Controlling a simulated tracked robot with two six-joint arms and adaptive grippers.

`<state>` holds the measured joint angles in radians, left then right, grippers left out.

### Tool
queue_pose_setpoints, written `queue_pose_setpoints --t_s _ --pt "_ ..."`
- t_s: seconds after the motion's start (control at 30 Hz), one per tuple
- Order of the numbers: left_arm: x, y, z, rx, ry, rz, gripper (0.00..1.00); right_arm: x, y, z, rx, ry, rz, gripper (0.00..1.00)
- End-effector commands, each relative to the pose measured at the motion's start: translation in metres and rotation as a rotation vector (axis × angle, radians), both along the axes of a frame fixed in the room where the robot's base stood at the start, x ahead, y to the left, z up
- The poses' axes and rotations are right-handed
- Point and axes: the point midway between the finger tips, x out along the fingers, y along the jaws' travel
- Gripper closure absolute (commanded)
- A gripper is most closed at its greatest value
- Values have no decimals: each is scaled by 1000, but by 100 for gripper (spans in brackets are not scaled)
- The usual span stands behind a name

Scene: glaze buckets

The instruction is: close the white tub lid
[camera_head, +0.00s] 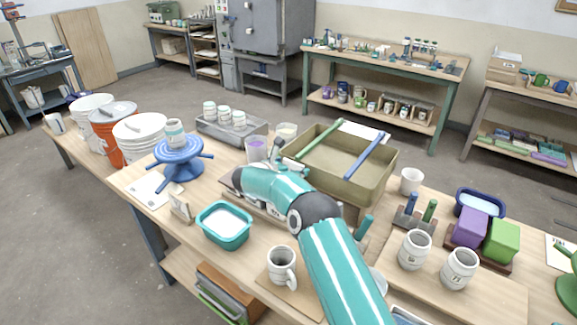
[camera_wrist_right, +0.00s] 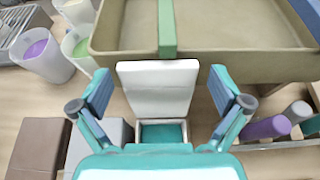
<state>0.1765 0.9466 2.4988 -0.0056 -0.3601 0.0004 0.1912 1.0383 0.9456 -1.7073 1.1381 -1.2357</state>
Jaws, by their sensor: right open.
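The white tub shows in the right wrist view, with its white lid (camera_wrist_right: 157,88) standing up at the back, open. The tub's mouth (camera_wrist_right: 163,132) shows teal contents below the lid. My right gripper (camera_wrist_right: 160,92) is open, with one blue-padded finger on each side of the lid and a visible gap to it on both sides. In the head view the right gripper (camera_head: 283,171) is low over the table in front of the khaki tray, and my arm hides the tub there. My left gripper is not in view.
The khaki tray (camera_head: 378,182) stands just behind the tub, with a green bar (camera_wrist_right: 167,30) across it. A purple-filled cup (camera_wrist_right: 38,50) is at the left. Brown (camera_wrist_right: 38,148) and grey blocks sit near the left finger. A teal basin (camera_head: 223,240) and mug (camera_head: 281,265) stand nearer.

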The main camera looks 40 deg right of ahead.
Motion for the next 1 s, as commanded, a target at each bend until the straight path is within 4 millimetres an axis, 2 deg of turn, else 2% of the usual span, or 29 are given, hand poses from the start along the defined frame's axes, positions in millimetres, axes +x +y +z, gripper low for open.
queue_pose_setpoints --t_s 0.3,0.37,0.77,0.8,0.9,1.0 --pt "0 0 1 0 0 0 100 1 -2 -1 0 0 1 0" --pt "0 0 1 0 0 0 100 1 -3 -1 0 0 1 8" --pt "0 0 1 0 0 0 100 -1 -3 -1 0 1 -3 75" --pt "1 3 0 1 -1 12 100 2 19 0 0 3 7 80" --pt "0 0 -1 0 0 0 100 0 3 -2 -1 0 -2 79" --pt "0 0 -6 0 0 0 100 -1 -1 -4 -12 -3 -3 79"
